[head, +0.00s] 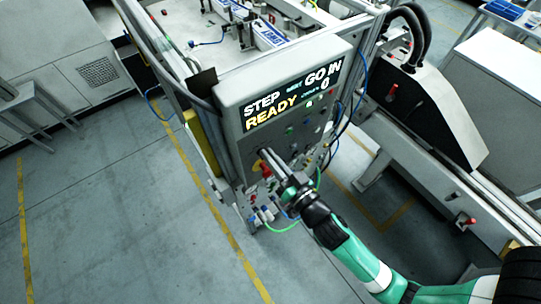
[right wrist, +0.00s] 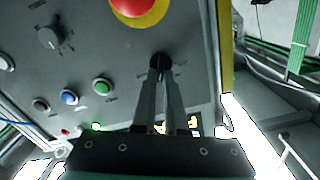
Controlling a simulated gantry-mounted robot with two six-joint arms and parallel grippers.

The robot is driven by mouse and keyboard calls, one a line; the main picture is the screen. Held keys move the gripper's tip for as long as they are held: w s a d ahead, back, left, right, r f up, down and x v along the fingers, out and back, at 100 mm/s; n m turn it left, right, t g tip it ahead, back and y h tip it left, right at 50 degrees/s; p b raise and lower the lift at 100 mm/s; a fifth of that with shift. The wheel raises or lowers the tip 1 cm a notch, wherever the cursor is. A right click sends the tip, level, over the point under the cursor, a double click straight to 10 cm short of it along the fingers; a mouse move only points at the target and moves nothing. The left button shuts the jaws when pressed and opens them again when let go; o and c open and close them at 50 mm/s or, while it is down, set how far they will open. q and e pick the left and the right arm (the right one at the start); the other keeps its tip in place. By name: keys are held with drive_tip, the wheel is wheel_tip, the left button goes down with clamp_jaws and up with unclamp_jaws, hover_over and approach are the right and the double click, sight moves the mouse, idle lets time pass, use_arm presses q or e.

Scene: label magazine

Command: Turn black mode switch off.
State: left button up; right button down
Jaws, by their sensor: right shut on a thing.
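My right gripper (head: 268,158) reaches up to the lower part of the grey control panel (head: 228,95). In the right wrist view, its two fingers (right wrist: 161,75) are shut on a small black switch (right wrist: 159,60), most of which they hide. Faint labels flank this switch, too small to read, and its turn angle is hard to tell. A second black rotary knob (right wrist: 48,37) sits apart at the upper left of the right wrist view, untouched. My left gripper is not in view.
A red emergency button on a yellow ring (right wrist: 142,10) is close to the gripped switch. Blue (right wrist: 69,97) and green (right wrist: 102,87) buttons sit beside the fingers. The panel display (head: 290,95) reads STEP, READY and GO IN 0. Cables hang at the panel's right.

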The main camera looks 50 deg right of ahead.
drive_tip(key=shift+n, duration=0.3)
drive_tip(key=n, duration=0.3)
drive_tip(key=shift+w+a+r, duration=0.1)
drive_tip(key=shift+a+r, duration=0.05)
drive_tip(key=shift+a, duration=0.05)
drive_tip(key=n, duration=0.5)
drive_tip(key=shift+a, duration=0.25)
drive_tip(key=n, duration=0.2)
drive_tip(key=n+p, duration=0.1)
drive_tip(key=n, duration=0.2)
drive_tip(key=shift+w+a, duration=0.1)
drive_tip(key=shift+a, duration=0.1)
drive_tip(key=shift+a+f+n+p, duration=0.1)
drive_tip(key=shift+f+n+p, duration=0.1)
drive_tip(key=shift+n, duration=0.85)
drive_tip(key=shift+f+n+p, duration=0.15)
drive_tip(key=shift+n, duration=0.9)
drive_tip(key=c, duration=1)
unclamp_jaws()
drive_tip(key=shift+o, duration=0.2)
drive_tip(key=shift+f, duration=0.1)
